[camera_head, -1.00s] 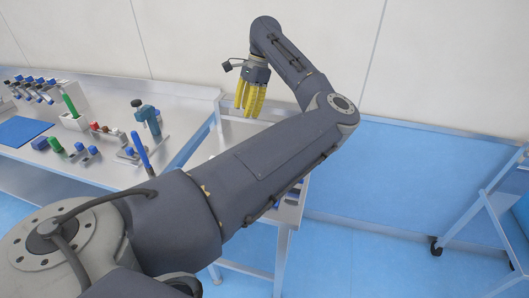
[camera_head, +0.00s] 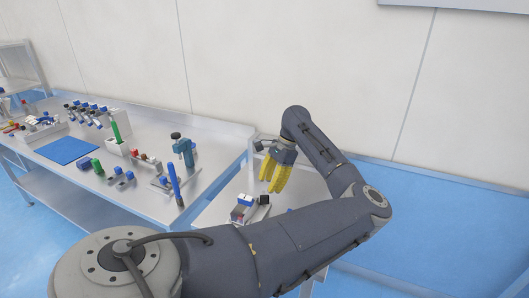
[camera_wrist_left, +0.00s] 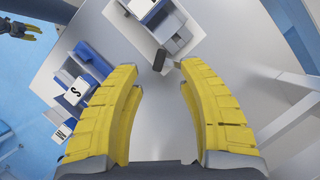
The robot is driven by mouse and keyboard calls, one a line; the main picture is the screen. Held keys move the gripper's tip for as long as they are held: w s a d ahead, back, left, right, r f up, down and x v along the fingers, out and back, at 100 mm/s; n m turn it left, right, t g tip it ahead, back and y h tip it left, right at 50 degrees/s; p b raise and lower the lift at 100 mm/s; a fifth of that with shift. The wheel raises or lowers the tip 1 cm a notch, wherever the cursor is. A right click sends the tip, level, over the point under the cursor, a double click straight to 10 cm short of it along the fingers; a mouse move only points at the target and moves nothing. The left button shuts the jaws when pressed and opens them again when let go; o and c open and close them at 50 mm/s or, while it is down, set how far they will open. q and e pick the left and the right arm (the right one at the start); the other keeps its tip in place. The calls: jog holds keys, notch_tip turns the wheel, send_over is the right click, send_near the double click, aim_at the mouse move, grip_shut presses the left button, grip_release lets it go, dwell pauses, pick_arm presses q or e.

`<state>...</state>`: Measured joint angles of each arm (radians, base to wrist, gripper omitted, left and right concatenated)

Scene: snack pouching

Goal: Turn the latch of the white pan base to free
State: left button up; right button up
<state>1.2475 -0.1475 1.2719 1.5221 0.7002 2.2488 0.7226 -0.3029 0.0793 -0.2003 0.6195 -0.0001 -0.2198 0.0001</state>
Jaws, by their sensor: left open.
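My left gripper (camera_head: 273,187) is open and empty, its yellow fingers pointing down over the small side table. In the left wrist view the two fingers (camera_wrist_left: 163,110) are spread apart, with bare table between them. A white base with grey and blue parts (camera_wrist_left: 172,24) lies beyond the fingertips. A small dark knob or lever (camera_wrist_left: 159,60) stands at its near end, apart from the fingers; I cannot tell whether it is the latch or how it is turned. My right gripper (camera_wrist_left: 20,29) seems to show small at the wrist view's top left corner; its opening is unclear.
A blue and white fixture with lettered blocks (camera_wrist_left: 76,92) sits left of the left finger; it also shows in the head view (camera_head: 243,209). The long steel bench (camera_head: 215,148) holds several tools, blocks and a blue mat (camera_head: 66,150). A wall stands behind.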

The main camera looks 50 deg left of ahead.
aim_at(265, 195)
pick_arm(q)
jog(key=shift+x, duration=2.95)
jog(key=shift+o, duration=0.2)
